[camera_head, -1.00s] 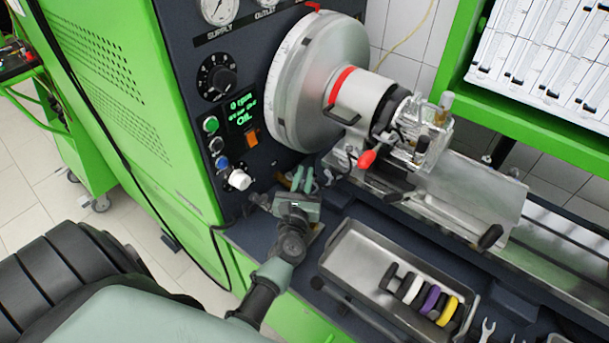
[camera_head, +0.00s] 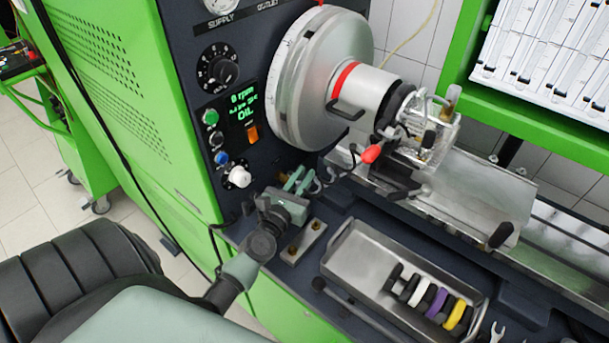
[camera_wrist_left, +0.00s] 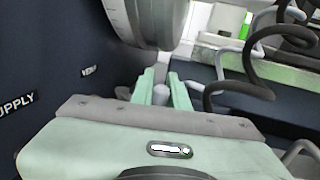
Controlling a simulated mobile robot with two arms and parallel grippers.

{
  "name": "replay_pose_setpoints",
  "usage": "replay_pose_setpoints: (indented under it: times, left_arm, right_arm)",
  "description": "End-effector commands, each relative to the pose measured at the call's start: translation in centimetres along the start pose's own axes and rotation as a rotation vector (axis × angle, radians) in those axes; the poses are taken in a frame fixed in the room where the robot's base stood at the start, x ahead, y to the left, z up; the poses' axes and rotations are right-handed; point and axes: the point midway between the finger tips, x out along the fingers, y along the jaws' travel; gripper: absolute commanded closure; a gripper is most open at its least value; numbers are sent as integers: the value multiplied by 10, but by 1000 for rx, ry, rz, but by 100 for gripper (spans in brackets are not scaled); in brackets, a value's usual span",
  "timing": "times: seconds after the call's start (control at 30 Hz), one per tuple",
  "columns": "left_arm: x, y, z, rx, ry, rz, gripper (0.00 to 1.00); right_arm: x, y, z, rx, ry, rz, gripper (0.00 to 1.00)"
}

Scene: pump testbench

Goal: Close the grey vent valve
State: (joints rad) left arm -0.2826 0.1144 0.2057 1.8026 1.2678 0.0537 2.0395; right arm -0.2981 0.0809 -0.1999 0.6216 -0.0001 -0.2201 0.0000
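My left gripper (camera_head: 297,180) is low in front of the dark panel, below the large metal disc, with its two green fingers apart. In the left wrist view, the fingers (camera_wrist_left: 162,88) point forward, and a small light-grey rounded part (camera_wrist_left: 160,91) shows in the gap between them. I cannot tell whether it is the vent valve or whether the fingers touch it. A small panel label (camera_wrist_left: 88,71), apparently reading VENT, is to the left of the fingers. A darker grey piece (camera_wrist_left: 122,92) shows just left of them. In the head view my gripper hides this area, and I cannot make out the valve's position.
The metal disc (camera_head: 320,75) is close above the fingers. A white knob (camera_head: 239,176) sits on the panel to the left. A brass-studded plate (camera_head: 304,243) and a metal tray (camera_head: 365,258) with coloured rings are nearby. A red-tipped lever (camera_head: 371,154) sticks out at right.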

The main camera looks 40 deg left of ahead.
Motion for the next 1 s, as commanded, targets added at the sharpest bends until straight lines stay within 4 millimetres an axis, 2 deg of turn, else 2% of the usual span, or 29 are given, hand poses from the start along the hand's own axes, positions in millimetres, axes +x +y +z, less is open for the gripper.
replay_pose_setpoints:
  times: [0.03,0.07,0.43,0.8,1.0]
  left_arm:
    - [0,0,0,0,0,0,69]
    - [0,0,0,0,0,0,64]
    - [-4,0,-1,0,0,0,64]
    - [-62,0,-4,1,2,0,64]
    - [-77,0,-1,0,0,1,64]
  right_arm:
    - [0,0,0,0,0,0,100]
    - [0,0,0,0,0,0,100]
    - [2,-1,0,0,0,-1,100]
    - [21,-2,3,1,-2,-2,100]
    - [25,-3,5,1,-3,-2,100]
